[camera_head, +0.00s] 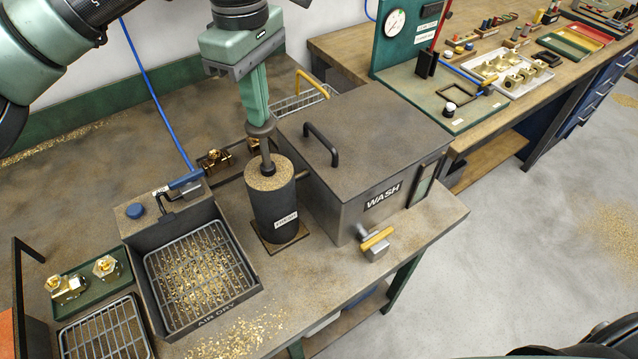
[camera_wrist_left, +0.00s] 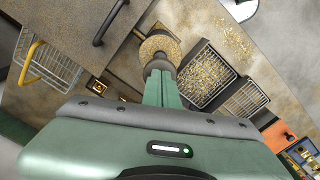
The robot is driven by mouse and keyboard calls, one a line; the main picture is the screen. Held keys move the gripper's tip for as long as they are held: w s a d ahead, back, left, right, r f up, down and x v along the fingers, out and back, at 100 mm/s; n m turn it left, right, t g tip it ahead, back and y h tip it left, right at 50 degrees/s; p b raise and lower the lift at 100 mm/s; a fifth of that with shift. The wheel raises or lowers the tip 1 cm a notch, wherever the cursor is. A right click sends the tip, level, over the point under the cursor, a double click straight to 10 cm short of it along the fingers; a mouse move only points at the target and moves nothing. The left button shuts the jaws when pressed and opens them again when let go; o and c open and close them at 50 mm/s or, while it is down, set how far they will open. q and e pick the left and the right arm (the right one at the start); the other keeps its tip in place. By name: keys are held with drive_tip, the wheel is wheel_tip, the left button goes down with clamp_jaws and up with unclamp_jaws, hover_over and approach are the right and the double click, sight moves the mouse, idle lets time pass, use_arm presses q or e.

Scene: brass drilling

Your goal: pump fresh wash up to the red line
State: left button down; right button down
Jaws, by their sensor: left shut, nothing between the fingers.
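The pump is a dark cylinder (camera_head: 274,209) with a label that seems to read FRESH. Brass chips cover its top, and a rod with a dark round knob (camera_head: 261,129) stands up from it. In the left wrist view the chip-covered pump top (camera_wrist_left: 159,44) lies just beyond my fingers. My left gripper (camera_head: 259,120) points down, shut and empty, its tips at the knob and seemingly touching it. The grey WASH tank (camera_head: 373,142) stands right of the pump, lid down. Its sight gauge (camera_head: 422,186) is seen edge-on; I cannot make out the level or a red line. My right gripper is out of view.
An AIR DRY tray (camera_head: 205,318) with a chip-strewn grid stands left of the pump. A yellow-handled tap (camera_head: 376,243) sticks out of the tank front. A wire basket (camera_head: 300,101) lies behind the tank. Brass fittings sit in a green tray (camera_head: 88,284).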

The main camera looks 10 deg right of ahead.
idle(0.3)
use_arm(q)
wheel_tip(320, 180, up, 7)
drive_tip(key=p, duration=0.5)
idle(0.5)
drive_tip(key=shift+f, duration=0.1)
